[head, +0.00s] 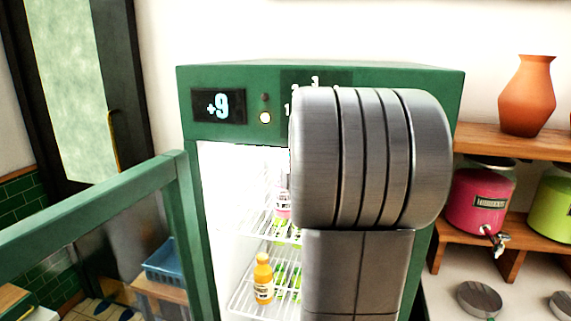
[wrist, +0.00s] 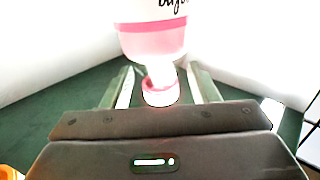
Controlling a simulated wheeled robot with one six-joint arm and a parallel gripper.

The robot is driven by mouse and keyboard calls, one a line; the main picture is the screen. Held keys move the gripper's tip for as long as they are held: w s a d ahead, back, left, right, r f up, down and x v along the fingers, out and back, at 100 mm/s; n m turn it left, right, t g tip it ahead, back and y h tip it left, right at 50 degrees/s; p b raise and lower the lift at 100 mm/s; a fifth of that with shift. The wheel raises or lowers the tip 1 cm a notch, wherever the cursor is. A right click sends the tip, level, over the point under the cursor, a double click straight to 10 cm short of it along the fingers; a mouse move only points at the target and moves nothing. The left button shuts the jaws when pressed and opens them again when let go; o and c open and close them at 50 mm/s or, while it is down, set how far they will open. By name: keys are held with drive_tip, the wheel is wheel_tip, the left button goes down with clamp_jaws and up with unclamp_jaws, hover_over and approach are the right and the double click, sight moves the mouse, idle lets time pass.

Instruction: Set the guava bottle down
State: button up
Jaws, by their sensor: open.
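In the wrist view, a bottle with a white label and pink contents (wrist: 152,38), which fits the guava bottle, has its pink cap (wrist: 160,92) towards me. My gripper (wrist: 164,84) is open, with one finger on each side of the bottle's neck and cap. Bright gaps show between fingers and cap. The bottle's far end is out of the frame, so its support is hidden. In the head view, a pink and white bottle (head: 283,207) shows partly on the upper wire rack of the open green cooler (head: 325,75). My arm hides my gripper there.
An orange bottle (head: 263,279) stands on the lower rack. The cooler's green-framed door (head: 178,205) stands open at the left. At the right, wooden shelves (head: 508,141) hold a terracotta vase (head: 527,96) and a pink dispenser (head: 480,200).

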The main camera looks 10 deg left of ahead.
drive_tip(key=b+v, duration=0.1)
drive_tip(key=v, duration=1.1)
drive_tip(key=shift+f, duration=0.1)
